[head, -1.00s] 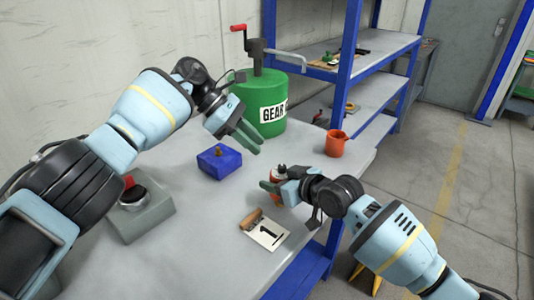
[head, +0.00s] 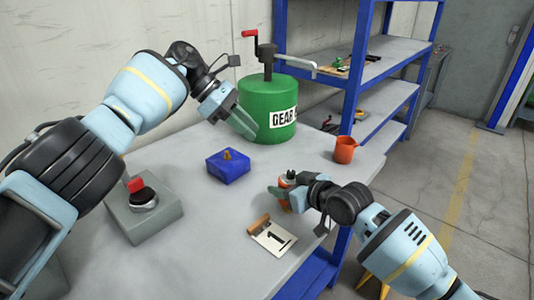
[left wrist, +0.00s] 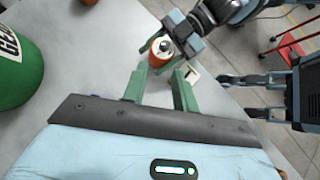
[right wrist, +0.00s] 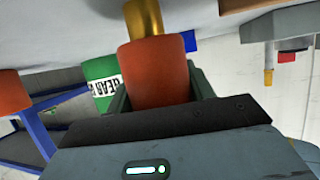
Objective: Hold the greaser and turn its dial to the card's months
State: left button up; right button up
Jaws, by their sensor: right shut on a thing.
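The greaser (head: 284,203) is an orange-red cylinder. My right gripper (head: 283,192) is shut around it, above the table's right side. In the left wrist view the greaser (left wrist: 156,59) shows a pale top with a dark centre; the dial setting is too small to read. In the right wrist view its orange body (right wrist: 155,75) sits between the fingers, with a brass end (right wrist: 143,18) beyond. My left gripper (head: 246,124) is open and empty, above the table before the green drum.
A blue block (head: 228,167) with a brass fitting lies mid-table. Blue shelving (head: 390,45) stands behind.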

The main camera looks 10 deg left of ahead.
aim_at(280, 180)
pick_arm(q)
notch_tip(280, 180, up, 5)
jog(key=w+n+t+h, duration=0.2)
jog(key=n+t, duration=0.1)
jog(key=n, duration=1)
jog(key=s+a+f+n+t+h, duration=0.15)
jog(key=s+f+n, duration=0.35)
jog(key=n, duration=0.9)
jog(key=s+a+f+n+t, duration=0.15)
jog(key=s+f+n, duration=0.3)
jog(key=n, duration=0.95)
jog(key=x, duration=1.3)
jog(key=shift+s+d+f, duration=0.1)
jog(key=shift+f, duration=0.2)
grip_shut()
